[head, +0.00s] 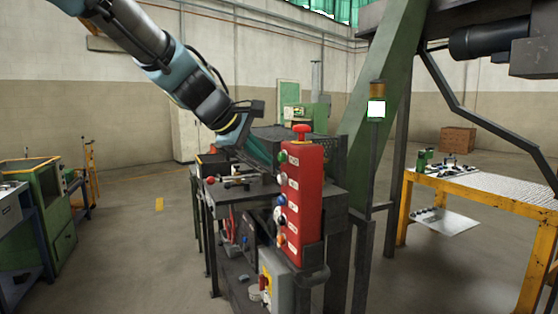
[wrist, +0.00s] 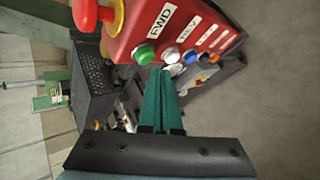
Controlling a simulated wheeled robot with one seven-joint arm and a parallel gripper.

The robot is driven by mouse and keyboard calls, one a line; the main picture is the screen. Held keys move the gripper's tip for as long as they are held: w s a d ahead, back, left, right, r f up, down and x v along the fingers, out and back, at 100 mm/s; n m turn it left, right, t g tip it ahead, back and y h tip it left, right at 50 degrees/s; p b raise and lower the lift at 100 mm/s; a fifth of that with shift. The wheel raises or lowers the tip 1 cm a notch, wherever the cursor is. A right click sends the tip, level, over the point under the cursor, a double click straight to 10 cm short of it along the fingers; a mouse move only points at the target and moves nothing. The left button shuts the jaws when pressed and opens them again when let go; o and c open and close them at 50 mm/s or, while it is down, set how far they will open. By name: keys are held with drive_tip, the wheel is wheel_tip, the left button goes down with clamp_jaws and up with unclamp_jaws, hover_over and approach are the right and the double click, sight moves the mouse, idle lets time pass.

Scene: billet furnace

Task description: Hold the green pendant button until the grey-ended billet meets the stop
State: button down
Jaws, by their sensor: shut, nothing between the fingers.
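The red pendant box (head: 306,195) stands upright at the bench end, with a column of coloured buttons on its left-facing side. The green button (head: 282,157) is the top one; in the wrist view the green button (wrist: 145,54) sits beside the "FWD" label. A white button (wrist: 171,55) is beside it. My gripper (head: 268,160) has teal fingers, shut and empty, pointing at the pendant face. In the wrist view the fingertips (wrist: 160,70) lie close to the green and white buttons; I cannot tell whether they touch. I cannot make out the grey-ended billet or the stop.
A red mushroom button (head: 301,130) tops the pendant. A dark bench (head: 240,192) with tools is behind it. A green column and a signal post with a lit white panel (head: 376,108) stand right. A yellow-framed table (head: 470,183) is farther right. Open floor lies left.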

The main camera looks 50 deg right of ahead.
drive_tip(key=shift+w+a+b, duration=0.3)
drive_tip(key=shift+a+b, duration=0.15)
drive_tip(key=shift+a, duration=0.35)
drive_tip(key=shift+w+a+b, duration=0.3)
drive_tip(key=shift+a+b, duration=0.1)
drive_tip(key=shift+a, duration=0.35)
drive_tip(key=shift+w+a+b, duration=0.3)
drive_tip(key=shift+a+b, duration=0.15)
drive_tip(key=shift+a, duration=0.35)
